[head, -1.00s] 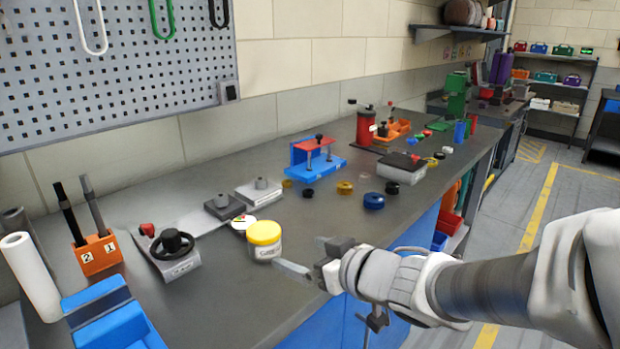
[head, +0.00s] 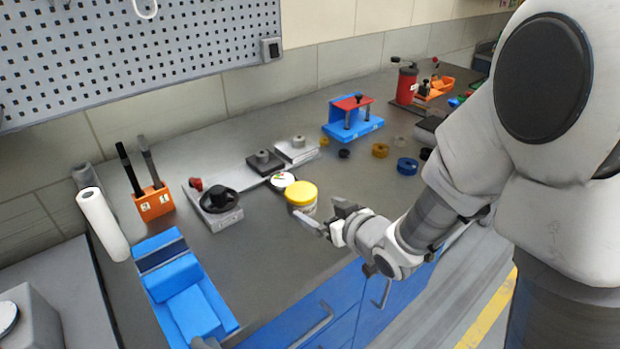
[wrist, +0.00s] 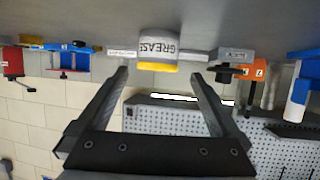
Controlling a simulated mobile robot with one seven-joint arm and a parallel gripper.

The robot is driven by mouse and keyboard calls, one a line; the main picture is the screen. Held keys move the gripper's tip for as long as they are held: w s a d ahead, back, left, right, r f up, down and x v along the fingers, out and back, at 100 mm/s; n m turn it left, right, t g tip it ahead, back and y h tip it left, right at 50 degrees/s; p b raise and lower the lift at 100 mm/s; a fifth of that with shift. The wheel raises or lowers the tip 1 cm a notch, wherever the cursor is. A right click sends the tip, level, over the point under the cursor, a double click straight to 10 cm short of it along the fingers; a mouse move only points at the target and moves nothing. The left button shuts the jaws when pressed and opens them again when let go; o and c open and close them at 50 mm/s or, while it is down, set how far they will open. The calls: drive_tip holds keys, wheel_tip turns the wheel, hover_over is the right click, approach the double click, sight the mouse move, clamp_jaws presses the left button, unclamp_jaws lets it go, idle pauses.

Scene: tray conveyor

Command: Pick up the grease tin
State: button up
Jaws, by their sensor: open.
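The grease tin (head: 301,198) is a short white tin with a yellow lid, standing upright on the grey workbench near its front edge. In the wrist view the tin (wrist: 157,47) appears upside down, with "GREASE" on its label, centred ahead of the two fingers. My gripper (head: 331,216) is open, just to the right of the tin at about bench height. In the wrist view the open gripper (wrist: 160,80) has nothing between its fingers, and the tin lies beyond the fingertips. In the head view one finger overlaps the tin's lower edge; I cannot tell if they touch.
A white round disc (head: 282,180) lies close behind the tin. A device with a black handwheel (head: 217,200), an orange holder (head: 154,203) and a blue stand (head: 180,285) are to the left. A blue-red fixture (head: 352,120) and several coloured rings stand behind right. Bench front is clear.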

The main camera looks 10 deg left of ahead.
sight(301, 196)
drive_tip(key=x, duration=0.6)
drive_tip(key=b+x, duration=0.1)
drive_tip(key=x, duration=0.2)
drive_tip(key=shift+w+a+r, duration=0.1)
drive_tip(key=shift+w+a, duration=0.1)
drive_tip(key=shift+w, duration=0.2)
drive_tip(key=c, duration=1.4)
